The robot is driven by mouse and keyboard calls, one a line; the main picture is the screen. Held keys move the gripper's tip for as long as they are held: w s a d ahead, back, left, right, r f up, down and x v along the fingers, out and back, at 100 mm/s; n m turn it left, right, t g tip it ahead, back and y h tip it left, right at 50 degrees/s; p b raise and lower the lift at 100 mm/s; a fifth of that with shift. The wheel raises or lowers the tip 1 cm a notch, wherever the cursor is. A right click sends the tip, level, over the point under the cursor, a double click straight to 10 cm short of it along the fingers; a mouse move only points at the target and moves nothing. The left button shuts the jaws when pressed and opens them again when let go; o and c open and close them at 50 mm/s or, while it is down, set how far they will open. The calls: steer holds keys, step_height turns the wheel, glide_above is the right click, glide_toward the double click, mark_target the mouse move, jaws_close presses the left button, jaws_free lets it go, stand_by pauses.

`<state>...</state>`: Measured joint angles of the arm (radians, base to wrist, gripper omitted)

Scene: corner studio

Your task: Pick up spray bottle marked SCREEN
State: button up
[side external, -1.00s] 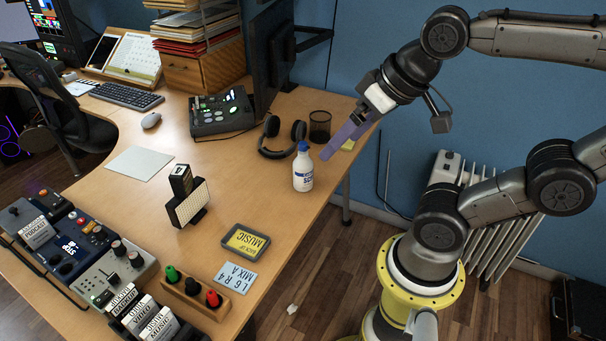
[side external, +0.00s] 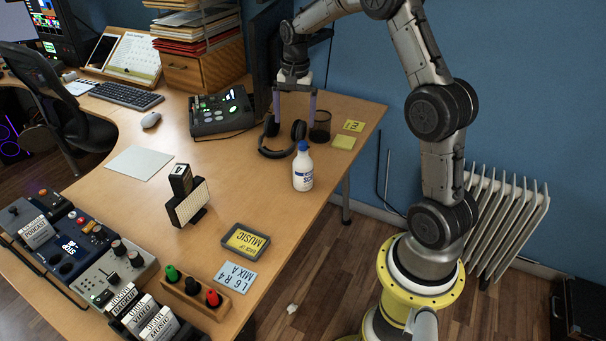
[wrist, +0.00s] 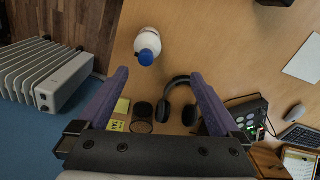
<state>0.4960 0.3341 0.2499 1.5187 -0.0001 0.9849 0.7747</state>
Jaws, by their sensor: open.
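The white spray bottle (side external: 303,172) with a blue top stands upright on the wooden desk near its right edge. Its label is turned partly away and only partly readable in the side view. It also shows in the wrist view (wrist: 147,46), seen from above, beyond my fingertips and between their lines. My gripper (side external: 295,112) is open and empty, its two purple fingers pointing down over the headphones and mesh cup, behind the bottle. In the wrist view the fingers (wrist: 158,72) are wide apart and touch nothing visible.
Black headphones (side external: 284,139) lie just behind the bottle, and a dark mesh cup (side external: 320,126) stands by them. Yellow notes (side external: 344,142) lie at the right edge. A light panel (side external: 187,203) stands left of the bottle. Desk between panel and bottle is clear.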

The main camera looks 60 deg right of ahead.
mark_target(303, 162)
steer(key=shift+g, duration=0.3)
steer(key=f, duration=0.1)
steer(key=s+d+f, duration=0.1)
steer(key=f, duration=0.1)
steer(key=shift+s+d+f, duration=0.15)
steer(key=shift+d+f, duration=0.2)
steer(key=shift+f, duration=0.05)
step_height(303, 162, down, 7)
steer(key=shift+r, duration=0.15)
steer(key=shift+s+a+f, duration=0.1)
steer(key=shift+f, duration=1.4)
steer(key=shift+s+f, duration=0.1)
steer(key=shift+f, duration=1.35)
steer(key=shift+r, duration=0.1)
jaws_close()
